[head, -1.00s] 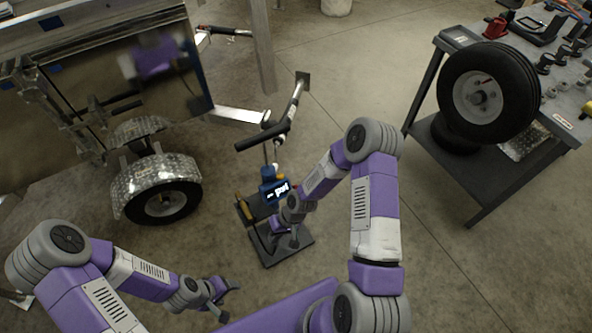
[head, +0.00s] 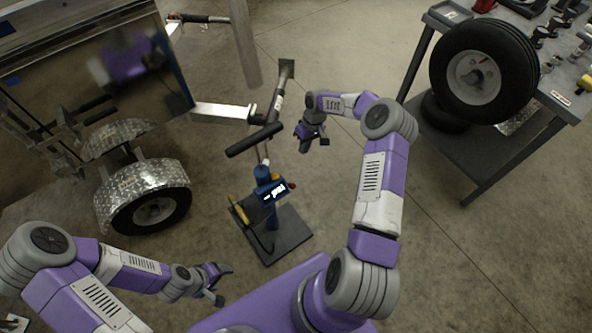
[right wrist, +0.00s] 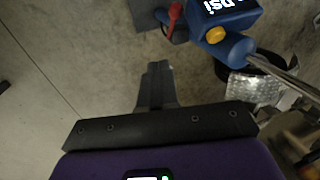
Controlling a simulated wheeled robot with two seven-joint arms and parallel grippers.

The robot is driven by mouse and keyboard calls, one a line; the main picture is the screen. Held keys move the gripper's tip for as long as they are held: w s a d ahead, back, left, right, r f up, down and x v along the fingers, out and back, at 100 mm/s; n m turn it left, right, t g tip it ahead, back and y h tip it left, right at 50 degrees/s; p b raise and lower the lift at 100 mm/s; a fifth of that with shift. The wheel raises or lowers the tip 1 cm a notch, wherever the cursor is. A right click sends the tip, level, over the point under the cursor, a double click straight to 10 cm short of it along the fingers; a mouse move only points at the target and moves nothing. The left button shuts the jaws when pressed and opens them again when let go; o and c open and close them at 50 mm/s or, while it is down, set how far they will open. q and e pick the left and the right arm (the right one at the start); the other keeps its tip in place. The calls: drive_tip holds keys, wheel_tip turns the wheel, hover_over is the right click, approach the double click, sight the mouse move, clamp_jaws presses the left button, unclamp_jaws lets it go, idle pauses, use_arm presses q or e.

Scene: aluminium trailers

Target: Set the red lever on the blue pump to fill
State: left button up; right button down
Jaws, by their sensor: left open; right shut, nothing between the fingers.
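The blue pump (head: 263,172) stands upright on a dark base plate (head: 290,236), with a lit display (head: 274,192) and a black T-handle (head: 255,140) above. Its red lever (head: 292,186) is a small spot at the pump's right side. In the right wrist view the red lever (right wrist: 174,16) sits beside the blue pump body (right wrist: 236,46), near a yellow knob (right wrist: 215,34). My right gripper (head: 315,143) is above and right of the pump, apart from it, and its fingers are shut and empty (right wrist: 157,84). My left gripper (head: 224,284) is open and empty, below the pump in the picture.
A trailer with a diamond-plate fender (head: 125,137) and wheel (head: 152,208) stands at the left. A grey workbench (head: 560,90) with a mounted tire (head: 500,70) is at the right. Bare concrete floor lies between the pump and the bench.

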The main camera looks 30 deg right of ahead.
use_arm(q)
wheel_tip(320, 180, down, 4)
drive_tip(key=b, duration=0.3)
drive_tip(key=shift+r, duration=0.25)
use_arm(e)
drive_tip(key=s+a+f, duration=0.2)
drive_tip(key=a+f, duration=0.3)
drive_tip(key=f, duration=0.6)
drive_tip(key=shift+s+f, duration=0.25)
